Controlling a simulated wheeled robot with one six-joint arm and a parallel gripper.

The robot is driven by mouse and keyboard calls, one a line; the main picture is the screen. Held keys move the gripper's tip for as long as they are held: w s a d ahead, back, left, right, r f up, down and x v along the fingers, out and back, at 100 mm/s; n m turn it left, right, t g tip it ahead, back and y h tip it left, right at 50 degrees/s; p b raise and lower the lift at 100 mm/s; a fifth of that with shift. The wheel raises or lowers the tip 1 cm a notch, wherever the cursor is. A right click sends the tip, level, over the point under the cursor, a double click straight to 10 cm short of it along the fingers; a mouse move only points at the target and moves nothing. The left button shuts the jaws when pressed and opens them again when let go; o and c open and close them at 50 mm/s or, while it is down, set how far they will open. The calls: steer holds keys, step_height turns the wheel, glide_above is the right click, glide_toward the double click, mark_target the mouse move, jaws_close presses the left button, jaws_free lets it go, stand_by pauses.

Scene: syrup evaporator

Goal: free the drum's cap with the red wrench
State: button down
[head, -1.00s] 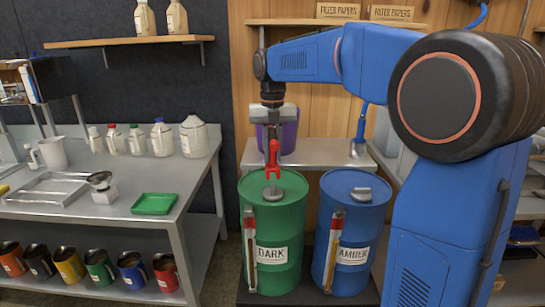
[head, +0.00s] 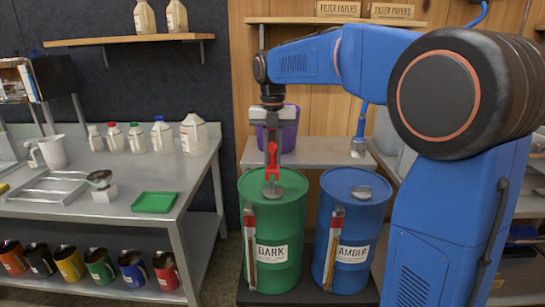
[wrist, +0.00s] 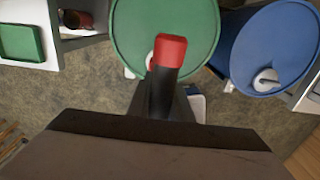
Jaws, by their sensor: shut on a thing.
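My gripper (head: 271,152) is shut on the red wrench (head: 272,172), upright above the green drum (head: 291,205) labelled DARK. The wrench's lower end is at the grey cap (head: 272,191) on the drum's lid; I cannot tell whether it is seated on it. In the wrist view the red wrench end (wrist: 171,50) shows beyond my dark fingers (wrist: 160,95). It covers most of the pale cap (wrist: 149,60) on the green lid (wrist: 195,25). The blue drum (head: 352,215), labelled AMBER, stands to the right with its own grey cap (head: 361,191).
Left is a steel bench (head: 110,212) with bottles, a green tray (head: 155,203) and several coloured mugs below. Behind the drums a small table (head: 320,152) holds a purple container (head: 289,130). The drums stand close together on a dark base.

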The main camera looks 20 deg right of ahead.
stand_by(0.3)
steer(key=m, duration=0.9)
steer(key=shift+m, duration=0.3)
steer(key=m, duration=0.4)
steer(key=shift+s+m, duration=0.1)
steer(key=shift+m, duration=0.3)
steer(key=m, duration=0.3)
steer(key=shift+m, duration=0.3)
